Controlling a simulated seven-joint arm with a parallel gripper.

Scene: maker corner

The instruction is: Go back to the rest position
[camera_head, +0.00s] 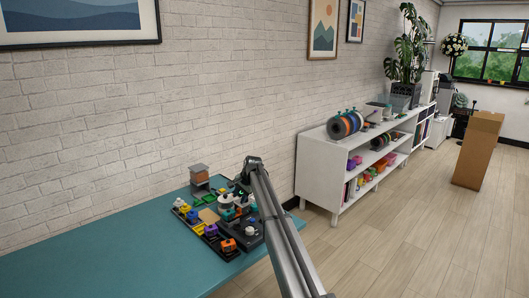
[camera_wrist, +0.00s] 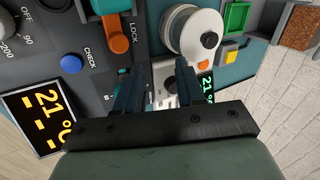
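My gripper (camera_wrist: 157,88) shows in the wrist view with its two dark fingers apart. A dark knob on a light panel shows in the gap between them, and I see nothing clamped. The fingers are over a dark control panel (camera_wrist: 95,72). An orange lever (camera_wrist: 115,40) marked LOCK and a white round part (camera_wrist: 190,35) lie just beyond the fingertips. I cannot tell whether the fingers touch anything. In the head view my arm reaches over the right end of the teal table (camera_head: 120,255), and its end is among the devices there.
Several colourful knobs and buttons sit on a dark board (camera_head: 187,220) left of my arm. A small stand (camera_head: 199,174) is behind them by the brick wall. The table's left part is clear. A white shelf (camera_head: 330,165) and a cardboard box (camera_head: 478,150) stand further right.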

